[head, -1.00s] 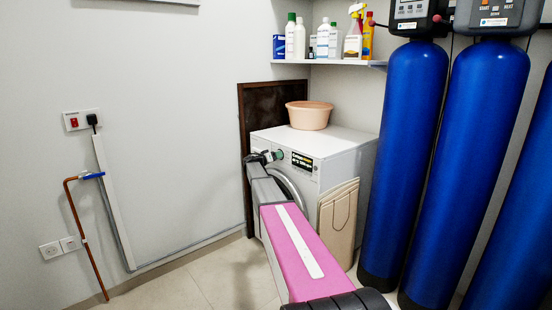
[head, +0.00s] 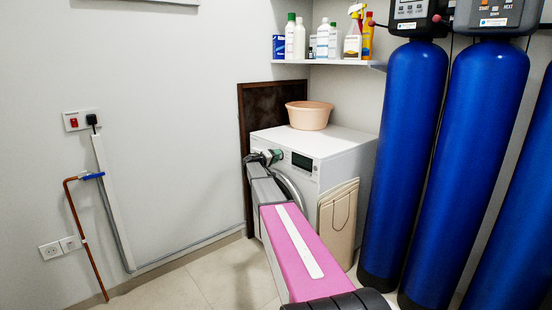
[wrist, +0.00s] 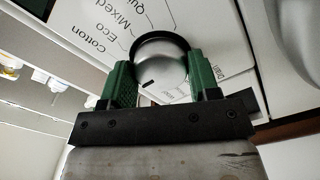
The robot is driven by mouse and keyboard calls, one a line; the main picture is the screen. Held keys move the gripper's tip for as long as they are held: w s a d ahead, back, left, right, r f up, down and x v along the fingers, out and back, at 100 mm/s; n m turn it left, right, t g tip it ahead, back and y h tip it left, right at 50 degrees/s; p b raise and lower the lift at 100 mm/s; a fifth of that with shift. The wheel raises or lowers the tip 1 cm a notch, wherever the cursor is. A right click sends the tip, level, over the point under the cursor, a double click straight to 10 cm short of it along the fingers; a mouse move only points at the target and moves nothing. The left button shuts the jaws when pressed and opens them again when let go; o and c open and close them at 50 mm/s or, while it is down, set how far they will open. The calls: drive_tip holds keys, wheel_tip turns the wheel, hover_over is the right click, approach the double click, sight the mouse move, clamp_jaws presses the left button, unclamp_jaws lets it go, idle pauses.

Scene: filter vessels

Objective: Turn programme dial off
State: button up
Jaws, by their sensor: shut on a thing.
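The washing machine (head: 338,148) stands against the back wall with its front towards me. Its round silver programme dial (wrist: 162,66) sits between the two green fingers of my gripper (wrist: 162,80), which are shut on its sides. The dial's dark pointer mark faces the lower left in the wrist view. Printed labels such as Cotton, Eco and Mixed run round the dial on the white panel (wrist: 105,40). In the head view my gripper (head: 272,156) is at the panel's left part and hides the dial. The machine's display (head: 302,161) is dark.
A peach basin (head: 309,115) stands on the machine. Blue vessels (head: 402,160) stand close on the right. A shelf (head: 328,64) holds several bottles above. The floor at left is clear.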

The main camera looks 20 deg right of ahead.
drive_tip(key=shift+f, duration=0.1)
drive_tip(key=o, duration=0.9)
drive_tip(key=shift+a, duration=0.15)
drive_tip(key=v, duration=1)
drive_tip(key=shift+s+a, duration=0.15)
drive_tip(key=shift+a, duration=0.1)
